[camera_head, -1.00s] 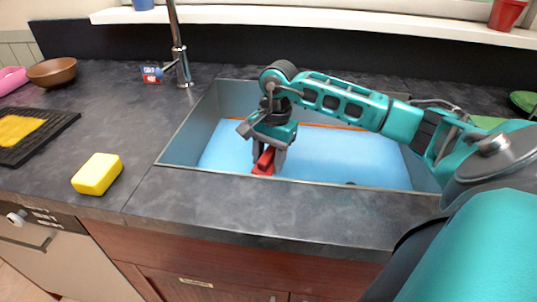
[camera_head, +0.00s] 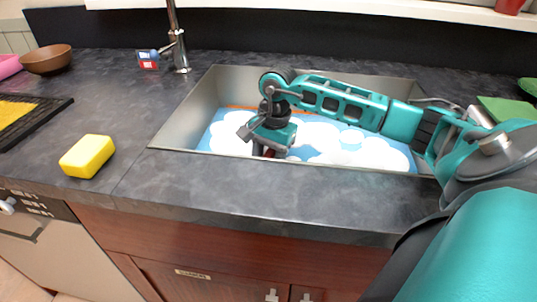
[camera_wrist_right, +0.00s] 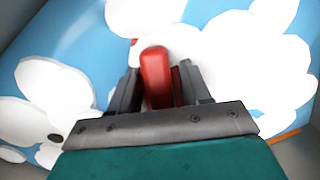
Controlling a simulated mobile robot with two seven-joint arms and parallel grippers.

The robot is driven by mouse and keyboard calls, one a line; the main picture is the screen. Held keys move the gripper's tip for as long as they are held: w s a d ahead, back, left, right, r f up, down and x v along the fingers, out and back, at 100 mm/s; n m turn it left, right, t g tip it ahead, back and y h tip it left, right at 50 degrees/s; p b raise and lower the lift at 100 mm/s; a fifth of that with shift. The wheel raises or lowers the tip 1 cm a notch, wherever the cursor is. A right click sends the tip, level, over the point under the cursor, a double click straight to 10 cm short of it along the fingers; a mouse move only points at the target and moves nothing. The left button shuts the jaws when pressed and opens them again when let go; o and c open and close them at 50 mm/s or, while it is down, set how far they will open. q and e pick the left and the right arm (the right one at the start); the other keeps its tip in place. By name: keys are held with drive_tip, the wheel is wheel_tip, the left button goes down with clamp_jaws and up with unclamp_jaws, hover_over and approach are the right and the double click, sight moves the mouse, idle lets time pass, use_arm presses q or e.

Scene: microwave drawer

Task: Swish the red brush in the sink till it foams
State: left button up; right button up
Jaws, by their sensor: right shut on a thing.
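The sink (camera_head: 176,128) is set in the dark counter and holds blue water (camera_head: 222,134) with white foam patches (camera_head: 372,155) on it. My right gripper (camera_head: 268,150) reaches down into the sink, in its left half. In the right wrist view my right gripper (camera_wrist_right: 157,88) is shut on the red brush (camera_wrist_right: 156,72), which stands between the two grey fingers. The brush's far end is hidden by white foam and water. In the head view only a dark red bit of the brush shows under the gripper. My left gripper is not in view.
A yellow sponge (camera_head: 87,156) lies on the counter left of the sink. The faucet (camera_head: 178,50) stands behind the sink's left corner, next to a small blue and red box (camera_head: 148,60). A brown bowl (camera_head: 47,58) and a black rack (camera_head: 30,118) are at the far left.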

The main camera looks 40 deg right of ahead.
drive_tip(key=shift+w+a, duration=0.7)
drive_tip(key=shift+w, duration=0.1)
drive_tip(key=shift+w+a+b, duration=0.3)
drive_tip(key=shift+w+a, duration=0.25)
drive_tip(key=shift+w, duration=0.2)
drive_tip(key=shift+s+d, duration=0.65)
drive_tip(key=shift+s, duration=0.15)
drive_tip(key=shift+s+d, duration=0.6)
drive_tip(key=shift+s, duration=0.2)
drive_tip(key=shift+w+a+b, duration=0.2)
drive_tip(key=shift+w+a, duration=0.45)
drive_tip(key=shift+w, duration=0.15)
drive_tip(key=shift+w+a+b, duration=0.15)
drive_tip(key=shift+w+a, duration=0.45)
drive_tip(key=shift+w, duration=0.2)
drive_tip(key=shift+s+d, duration=1.3)
drive_tip(key=shift+s, duration=0.3)
wheel_tip(320, 180, up, 5)
drive_tip(key=p, duration=0.3)
use_arm(q)
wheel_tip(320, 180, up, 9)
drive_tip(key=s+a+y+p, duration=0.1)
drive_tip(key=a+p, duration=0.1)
drive_tip(key=p, duration=0.9)
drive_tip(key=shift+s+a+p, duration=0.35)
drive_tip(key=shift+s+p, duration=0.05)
use_arm(e)
wheel_tip(320, 180, up, 21)
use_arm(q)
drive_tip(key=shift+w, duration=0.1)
